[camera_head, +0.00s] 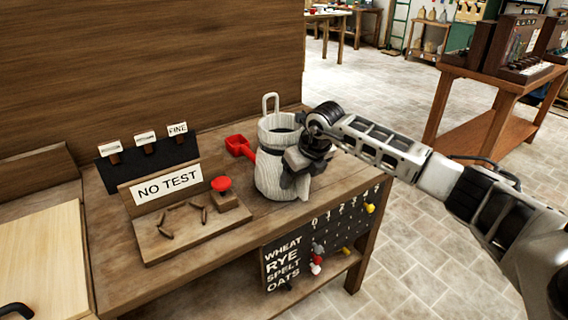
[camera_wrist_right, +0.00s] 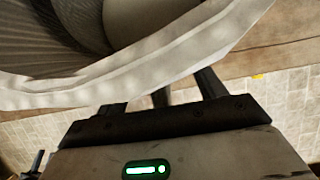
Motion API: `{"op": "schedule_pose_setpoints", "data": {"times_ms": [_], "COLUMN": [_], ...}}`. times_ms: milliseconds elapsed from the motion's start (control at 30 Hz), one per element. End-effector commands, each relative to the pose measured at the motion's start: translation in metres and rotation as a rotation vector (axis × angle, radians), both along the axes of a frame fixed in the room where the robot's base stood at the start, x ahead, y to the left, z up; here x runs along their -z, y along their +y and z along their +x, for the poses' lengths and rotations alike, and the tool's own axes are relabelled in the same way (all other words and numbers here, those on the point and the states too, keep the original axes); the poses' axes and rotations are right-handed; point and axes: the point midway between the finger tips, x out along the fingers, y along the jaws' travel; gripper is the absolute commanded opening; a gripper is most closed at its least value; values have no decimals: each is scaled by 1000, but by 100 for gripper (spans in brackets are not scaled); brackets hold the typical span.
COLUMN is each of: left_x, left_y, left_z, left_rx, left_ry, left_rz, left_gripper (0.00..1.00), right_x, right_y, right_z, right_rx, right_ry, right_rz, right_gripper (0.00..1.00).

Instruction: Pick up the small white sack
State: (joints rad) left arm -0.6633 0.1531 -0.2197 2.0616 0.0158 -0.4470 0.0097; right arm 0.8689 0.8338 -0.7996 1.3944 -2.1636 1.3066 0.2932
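The small white sack (camera_head: 268,178) stands upright near the table's right end, pale and ribbed, with an open round mouth and a pale loop rising at its back. Its folded rim and open inside fill the upper part of the right wrist view (camera_wrist_right: 130,78). My right gripper (camera_head: 296,180) is at the sack's right front side, over or against its wall. In the wrist view its fingers run up behind the rim, so their tips and any grip are hidden. My left gripper is not in view.
The wooden table (camera_head: 130,277) also bears a red scoop (camera_head: 240,147) beside the sack, a NO TEST sign (camera_head: 165,184), a red button (camera_head: 221,184) and several brown pieces on a board. A wooden wall stands behind. Tiled floor (camera_head: 400,270) lies open to the right.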

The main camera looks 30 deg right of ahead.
Motion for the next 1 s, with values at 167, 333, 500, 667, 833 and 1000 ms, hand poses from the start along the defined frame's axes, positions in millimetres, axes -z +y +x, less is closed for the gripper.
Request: {"op": "schedule_pose_setpoints", "data": {"times_ms": [167,333,500,667,833,1000], "left_x": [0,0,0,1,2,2], "left_y": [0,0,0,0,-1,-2], "left_z": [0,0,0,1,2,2], "left_rx": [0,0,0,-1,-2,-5], "left_ry": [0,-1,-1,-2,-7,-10], "left_rz": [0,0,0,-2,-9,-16], "left_gripper": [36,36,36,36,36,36], "right_x": [-1,-3,-4,-21,-55,-85], "right_y": [0,0,0,0,0,0], "right_z": [1,2,2,2,2,2], "right_rx": [0,0,0,0,0,0], "right_ry": [-3,-9,-9,-13,-14,-11], "right_rz": [0,2,2,2,2,2], "right_gripper": [2,0,0,0,0,0]}}
